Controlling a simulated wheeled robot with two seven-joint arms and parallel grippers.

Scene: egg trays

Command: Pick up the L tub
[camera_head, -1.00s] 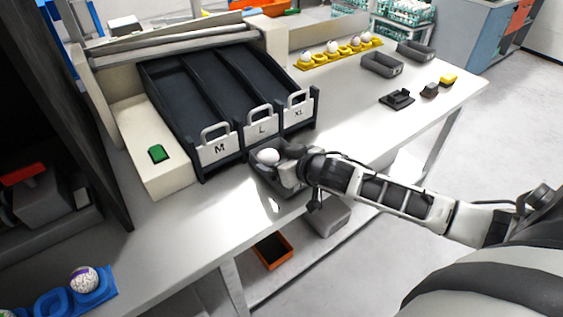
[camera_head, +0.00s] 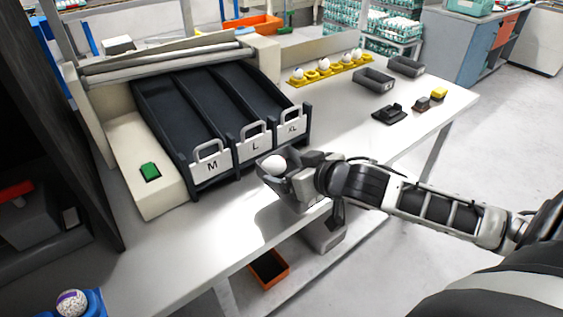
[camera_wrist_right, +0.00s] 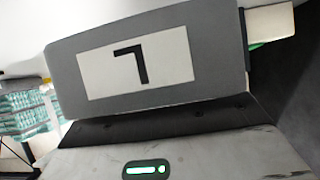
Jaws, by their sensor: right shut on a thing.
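The L tub (camera_head: 275,183) is a small grey tub in front of the sorter's lanes, with a white egg (camera_head: 272,162) in it. My right gripper (camera_head: 297,175) is shut on the tub's near right side and holds it above the table, with a shadow beneath. The tub's label, a black L on a white plate, shows upside down in the right wrist view, on the tub's grey wall (camera_wrist_right: 215,60). The fingertips are hidden in the head view. My left gripper is not in view.
The sorter's dark lanes (camera_head: 212,105) carry M, L and XL gates close behind the tub. Two grey tubs (camera_head: 373,81) (camera_head: 406,67), a yellow egg strip (camera_head: 330,68) and a black device (camera_head: 389,115) sit farther back right. The white table (camera_head: 180,250) is clear at front left.

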